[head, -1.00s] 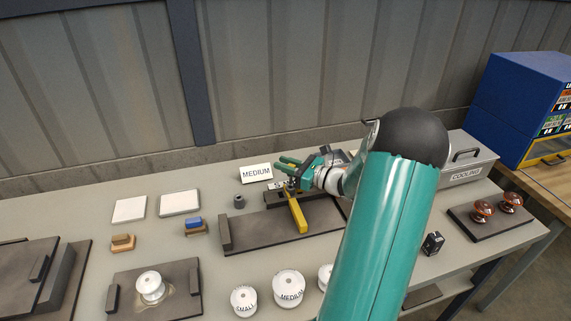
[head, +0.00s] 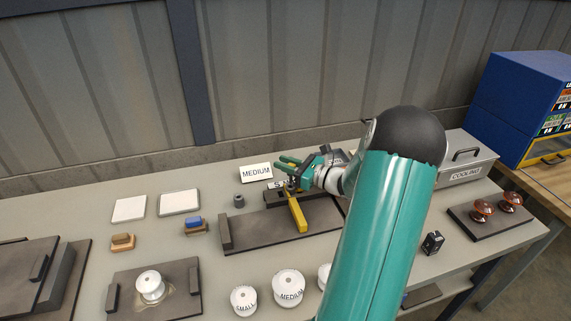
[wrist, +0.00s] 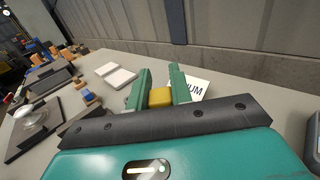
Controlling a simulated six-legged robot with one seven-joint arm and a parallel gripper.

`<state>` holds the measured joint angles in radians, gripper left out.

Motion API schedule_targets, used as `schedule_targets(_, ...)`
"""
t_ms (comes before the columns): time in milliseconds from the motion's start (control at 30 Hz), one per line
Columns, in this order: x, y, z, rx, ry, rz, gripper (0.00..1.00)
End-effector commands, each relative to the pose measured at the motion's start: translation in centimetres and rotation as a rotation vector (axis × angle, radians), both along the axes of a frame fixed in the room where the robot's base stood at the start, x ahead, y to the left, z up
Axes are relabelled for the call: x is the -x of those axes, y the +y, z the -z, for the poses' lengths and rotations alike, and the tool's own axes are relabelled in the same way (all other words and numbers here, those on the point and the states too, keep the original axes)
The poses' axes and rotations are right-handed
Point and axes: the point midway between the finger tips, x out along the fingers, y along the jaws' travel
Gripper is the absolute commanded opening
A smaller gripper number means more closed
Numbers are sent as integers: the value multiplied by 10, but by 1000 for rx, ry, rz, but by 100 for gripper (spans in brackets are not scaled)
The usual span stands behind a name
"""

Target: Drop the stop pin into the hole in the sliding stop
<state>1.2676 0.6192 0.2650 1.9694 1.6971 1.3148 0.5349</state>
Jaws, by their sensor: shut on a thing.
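My gripper (head: 288,163) is over the back of a dark fixture on the bench, its green fingers pointing left. In the wrist view, the fingers (wrist: 160,96) are closed on a yellow block-like piece (wrist: 160,98), which I take to be the head of the stop pin. Its lower part is hidden there. A long yellow bar (head: 298,215) lies across the dark fixture base (head: 262,238), just in front of and below my gripper; it may be the sliding stop. I cannot make out the hole or whether the pin is touching it.
A MEDIUM sign (head: 256,173) stands behind the fixture, and a small dark cylinder (head: 239,201) is left of it. White spools (head: 288,287) stand in front. A grey COOLING box (head: 466,165) is at right. A corrugated wall closes off the back.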

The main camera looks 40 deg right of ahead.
Motion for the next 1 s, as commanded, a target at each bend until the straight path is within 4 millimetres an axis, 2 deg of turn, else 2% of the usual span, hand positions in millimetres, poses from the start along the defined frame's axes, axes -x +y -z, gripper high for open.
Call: schedule_targets(1000,0,0,17,-1,-1,-1,0)
